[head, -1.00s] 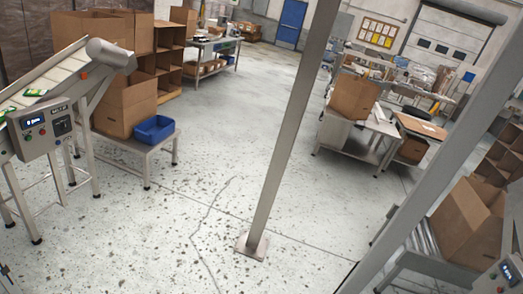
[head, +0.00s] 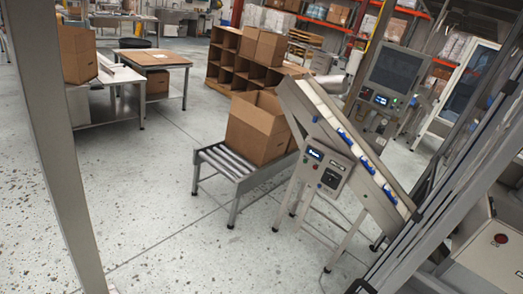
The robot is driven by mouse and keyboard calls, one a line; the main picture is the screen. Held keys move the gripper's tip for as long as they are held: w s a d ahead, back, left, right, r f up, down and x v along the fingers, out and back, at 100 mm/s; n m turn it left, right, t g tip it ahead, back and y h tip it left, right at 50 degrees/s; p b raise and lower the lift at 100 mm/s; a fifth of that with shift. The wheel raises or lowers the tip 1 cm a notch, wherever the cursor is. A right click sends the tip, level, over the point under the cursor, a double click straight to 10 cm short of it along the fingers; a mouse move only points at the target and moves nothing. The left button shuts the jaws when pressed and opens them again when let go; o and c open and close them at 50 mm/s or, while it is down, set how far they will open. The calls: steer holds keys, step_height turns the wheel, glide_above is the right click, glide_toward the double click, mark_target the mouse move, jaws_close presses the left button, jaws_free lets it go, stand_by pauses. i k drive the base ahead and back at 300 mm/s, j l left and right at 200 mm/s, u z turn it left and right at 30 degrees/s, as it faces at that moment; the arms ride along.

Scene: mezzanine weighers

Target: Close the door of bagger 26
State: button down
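A tall grey machine with a dark window (head: 396,70) and a small lit control panel (head: 378,98) stands at the back right, behind an inclined conveyor. To its right is a white-framed panel with a dark pane (head: 467,82); I cannot tell whether it is a door standing open or part of another machine. No number can be read on either, so I cannot tell which is bagger 26. My gripper is not in view.
The inclined conveyor (head: 345,140) carries blue-and-white packs, with a control box (head: 328,168) on its side. A roller table (head: 215,160) holds an open carton (head: 258,125). A steel post (head: 48,140) crosses the left. Grey framing fills the lower right. Floor at lower middle is clear.

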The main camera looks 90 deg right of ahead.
mark_target(472, 188)
steer(key=i+l+z, duration=0.15)
steer(key=i+z, duration=0.95)
steer(key=i, duration=0.2)
steer(key=i+z, duration=0.1)
steer(key=z, duration=0.3)
steer(key=i+z, duration=0.15)
steer(key=z, duration=0.3)
steer(key=i+j+z, duration=0.1)
steer(key=z, duration=0.3)
steer(key=j+z, duration=0.2)
steer(key=z, duration=0.2)
steer(key=i+j+z, duration=0.15)
steer(key=z, duration=2.1)
